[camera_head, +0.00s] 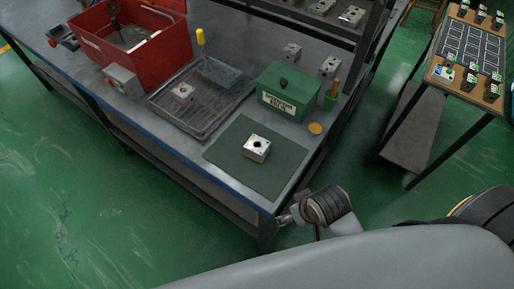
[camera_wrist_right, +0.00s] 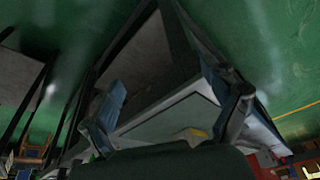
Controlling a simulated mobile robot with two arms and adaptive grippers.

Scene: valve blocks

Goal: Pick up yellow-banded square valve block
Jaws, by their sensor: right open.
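A square valve block (camera_head: 257,148) with a dark round hole in its top and some yellow at its edges sits on the dark green mat (camera_head: 228,166) on the workbench. My right gripper (camera_head: 287,216) is at the bench's near right corner, apart from the block on the mat. In the right wrist view its two fingers (camera_wrist_right: 167,105) are spread, with no object seen held between them. A small yellow patch shows there beyond the fingers; I cannot tell what it belongs to. My left gripper is not in view.
A green box (camera_head: 288,93) stands behind the mat, beside a green holder with a wooden handle (camera_head: 331,94). A red bin (camera_head: 137,40) is at the left. More metal blocks (camera_head: 291,52) stand at the back. A second table (camera_head: 466,50) is at the right.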

